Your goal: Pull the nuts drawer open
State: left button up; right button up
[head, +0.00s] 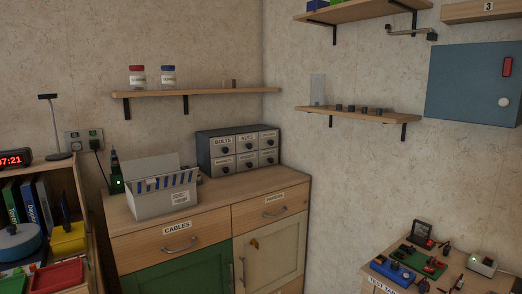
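A dark grey unit of small drawers (203,149) stands on the wooden cabinet, against the wall near the room's corner. It has two rows of light-fronted drawers with dark round knobs. The nuts drawer (248,142) is in the middle of the top row, labelled NUTS, and looks shut, flush with the drawers beside it. The bolts drawer (223,147) is to its left. Neither of my grippers shows in the head view.
A white file box (165,204) stands on the cabinet top (222,189), left of and nearer than the drawer unit. A wooden shelf (195,93) with two jars hangs above. The cabinet top before the unit's right part is clear. A test table (405,288) with gadgets stands at lower right.

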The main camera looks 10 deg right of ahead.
aim_at(249, 141)
jog(key=z, duration=0.35)
jog(key=i, duration=1.7)
jog(key=u, duration=0.95)
